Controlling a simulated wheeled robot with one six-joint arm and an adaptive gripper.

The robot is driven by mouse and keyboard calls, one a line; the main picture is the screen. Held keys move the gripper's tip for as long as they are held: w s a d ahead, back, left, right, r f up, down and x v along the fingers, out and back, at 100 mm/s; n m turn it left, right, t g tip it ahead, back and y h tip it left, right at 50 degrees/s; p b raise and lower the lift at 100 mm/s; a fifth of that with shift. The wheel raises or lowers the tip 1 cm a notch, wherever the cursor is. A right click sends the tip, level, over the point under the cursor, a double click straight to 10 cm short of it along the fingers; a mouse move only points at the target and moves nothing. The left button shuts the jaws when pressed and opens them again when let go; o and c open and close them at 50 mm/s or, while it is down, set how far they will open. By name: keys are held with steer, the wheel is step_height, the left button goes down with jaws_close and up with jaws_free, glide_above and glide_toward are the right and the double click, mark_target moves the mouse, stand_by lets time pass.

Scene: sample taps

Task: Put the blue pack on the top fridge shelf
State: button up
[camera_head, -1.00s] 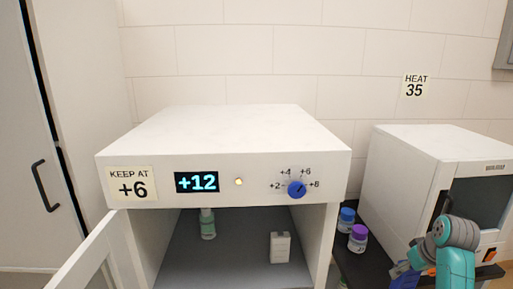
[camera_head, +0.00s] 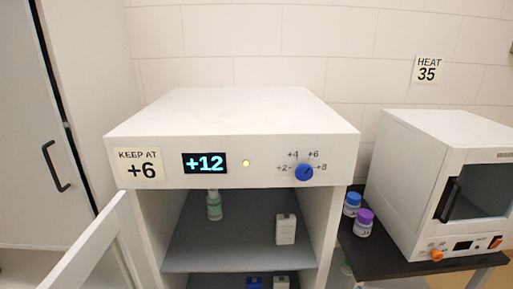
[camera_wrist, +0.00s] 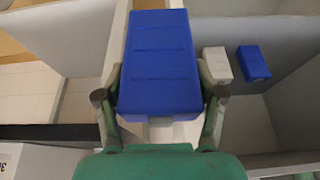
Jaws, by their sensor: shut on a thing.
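My gripper (camera_wrist: 160,85) is shut on a blue pack (camera_wrist: 159,55), with one finger on each side of it, in the wrist view. The head view does not show my gripper or the held pack. The white fridge (camera_head: 230,115) stands in the middle of the head view with its door (camera_head: 95,245) open to the left. Its top shelf (camera_head: 240,245) is grey and holds a green and white bottle (camera_head: 214,206) at the back left and a white pack (camera_head: 286,229) on the right. Bare shelf shows between and in front of them.
Below the top shelf are another blue pack (camera_head: 254,283) and a white pack (camera_head: 281,283), cut by the frame. A white heater (camera_head: 440,165) and blue-capped (camera_head: 351,204) and purple-capped (camera_head: 363,224) jars stand on a dark bench (camera_head: 385,258) at the right. The display reads +12.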

steer(key=s+a+f, duration=0.8)
steer(key=f, duration=0.1)
steer(key=shift+s+f, duration=0.2)
steer(key=shift+f, duration=0.05)
steer(key=shift+a, duration=0.1)
